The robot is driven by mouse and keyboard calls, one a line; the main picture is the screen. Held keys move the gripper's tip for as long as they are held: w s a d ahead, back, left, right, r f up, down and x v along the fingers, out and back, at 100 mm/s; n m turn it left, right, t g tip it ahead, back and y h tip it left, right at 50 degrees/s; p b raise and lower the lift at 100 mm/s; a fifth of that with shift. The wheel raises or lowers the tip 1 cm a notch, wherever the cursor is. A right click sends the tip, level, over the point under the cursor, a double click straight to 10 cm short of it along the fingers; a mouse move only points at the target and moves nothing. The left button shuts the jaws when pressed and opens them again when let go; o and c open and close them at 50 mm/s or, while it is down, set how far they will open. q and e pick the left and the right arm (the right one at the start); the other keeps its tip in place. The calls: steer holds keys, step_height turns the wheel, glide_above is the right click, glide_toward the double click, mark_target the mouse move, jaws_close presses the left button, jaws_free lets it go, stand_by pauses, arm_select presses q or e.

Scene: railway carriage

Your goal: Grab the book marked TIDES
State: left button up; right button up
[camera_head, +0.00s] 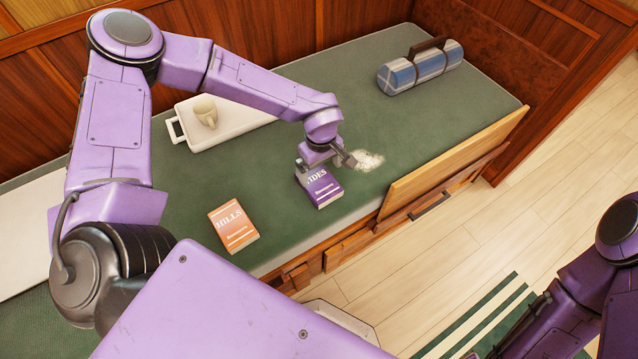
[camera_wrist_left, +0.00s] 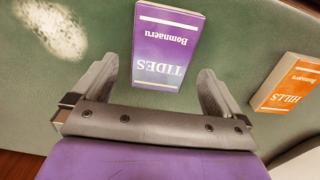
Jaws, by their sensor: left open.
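The purple TIDES book (camera_head: 324,190) lies flat on the green berth, near its front edge. In the left wrist view, the TIDES book (camera_wrist_left: 166,45) lies beyond and between the open fingers, its title end nearest them. My left gripper (camera_head: 325,163) is open just above the book's far end and hides part of it and the first letter of its title. In the left wrist view, my left gripper (camera_wrist_left: 157,85) shows both fingers spread, with nothing held. I cannot tell the exact height over the book. My right gripper is not clearly seen; only part of my right arm shows.
An orange HILLS book (camera_head: 233,225) lies left of TIDES; it also shows in the left wrist view (camera_wrist_left: 290,83). A white tray (camera_head: 232,127) holds a beige mug (camera_head: 205,111). A pale patch (camera_head: 365,160) lies behind the gripper. A plaid roll (camera_head: 420,67) is far right. A wooden board (camera_head: 455,160) edges the berth.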

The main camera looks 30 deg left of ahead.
mark_target(319, 181)
arm_select(q)
steer(key=f, duration=0.5)
steer(key=shift+a+f, duration=0.1)
steer(key=shift+a, duration=0.2)
steer(key=c, duration=0.9)
